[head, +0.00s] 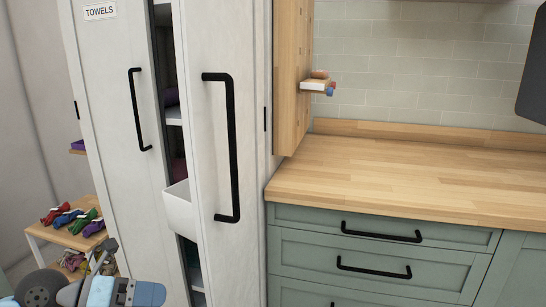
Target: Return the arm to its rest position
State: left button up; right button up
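Part of my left arm shows at the bottom left corner of the head view, with grey and light blue links. What seems to be its dark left gripper (105,256) points up, in front of the low wooden bench and beside the white cabinet. It is small and partly cut off by the links, so I cannot tell whether its fingers are open or shut. I see nothing clearly held. My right arm and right gripper are not in view.
A tall white cabinet (115,110) labelled TOWELS has a door (250,130) standing slightly open, showing shelves and a white bin (178,207). A low bench (40,232) at left holds several rolled coloured towels (72,217). A wooden counter (400,175) with green drawers is at right, its top clear.

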pick_arm(q)
jog(key=s+d+n+t+y+p, duration=0.15)
jog(key=s+d+n+t, duration=0.45)
jog(key=n, duration=1.1)
jog(key=s+d+n+t+y+p, duration=0.15)
jog(key=s+d+n+t, duration=0.4)
jog(key=n, duration=1.25)
pick_arm(e)
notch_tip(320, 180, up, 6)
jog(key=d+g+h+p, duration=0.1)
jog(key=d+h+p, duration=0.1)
jog(key=p, duration=1.1)
pick_arm(q)
jog(key=s+a+r+g+y+p, duration=0.2)
jog(key=a+r+g+y+p, duration=0.3)
jog(key=p, duration=1.8)
jog(key=shift+s+a+r+g+y, duration=0.2)
jog(key=shift+s+a+g+y, duration=0.1)
jog(key=shift+g+y, duration=0.35)
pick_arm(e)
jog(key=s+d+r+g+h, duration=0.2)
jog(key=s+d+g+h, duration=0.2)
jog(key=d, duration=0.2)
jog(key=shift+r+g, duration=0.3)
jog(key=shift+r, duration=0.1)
